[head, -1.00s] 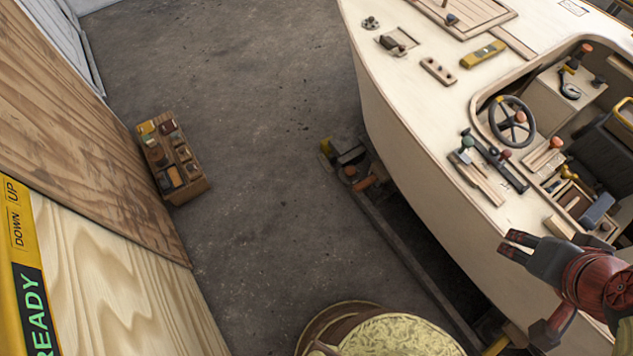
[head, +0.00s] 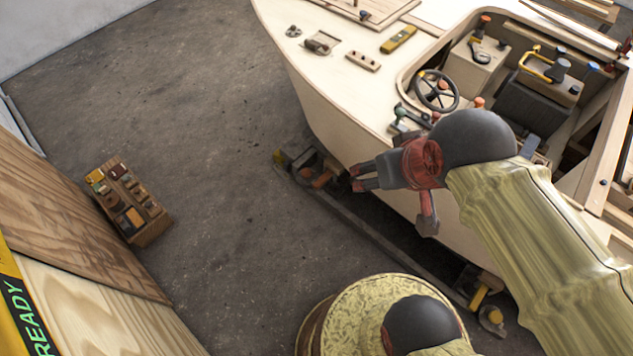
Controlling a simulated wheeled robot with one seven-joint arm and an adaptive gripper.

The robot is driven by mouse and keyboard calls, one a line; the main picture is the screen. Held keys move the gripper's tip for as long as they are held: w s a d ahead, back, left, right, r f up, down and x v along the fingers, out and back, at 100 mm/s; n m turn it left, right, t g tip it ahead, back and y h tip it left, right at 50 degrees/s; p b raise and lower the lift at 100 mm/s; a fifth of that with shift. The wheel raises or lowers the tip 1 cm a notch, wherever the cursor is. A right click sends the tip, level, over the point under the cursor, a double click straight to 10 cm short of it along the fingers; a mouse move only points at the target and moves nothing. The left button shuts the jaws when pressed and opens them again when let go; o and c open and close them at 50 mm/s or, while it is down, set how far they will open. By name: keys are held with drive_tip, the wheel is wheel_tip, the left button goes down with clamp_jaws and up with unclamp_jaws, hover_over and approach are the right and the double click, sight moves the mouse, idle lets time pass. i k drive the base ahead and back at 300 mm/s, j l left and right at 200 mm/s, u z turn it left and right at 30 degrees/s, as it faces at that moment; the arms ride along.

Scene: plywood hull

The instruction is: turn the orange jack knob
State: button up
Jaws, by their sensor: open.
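An orange knob (head: 322,179) sits on a dark jack-like fitting (head: 302,165) at the front end of the low rail beside the hull; it is small, and I cannot tell its exact shape. My gripper (head: 354,179) is open, its two dark, red-tipped fingers pointing left. In the picture it lies just right of the orange knob, with a gap between them. Nothing shows between the fingers. My arm hides part of the hull's side and the cockpit edge.
The plywood hull (head: 340,105) stands on the right, with a steering wheel (head: 436,91) in its cockpit. A dark rail (head: 370,232) runs along its foot. A wooden organiser box (head: 128,203) stands at left by plywood panels (head: 75,225). The grey floor between is clear.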

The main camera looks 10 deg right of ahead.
sight(306, 173)
drive_tip(key=i+u, duration=0.25)
drive_tip(key=i, duration=0.2)
drive_tip(key=i+u, duration=0.3)
drive_tip(key=i, duration=0.15)
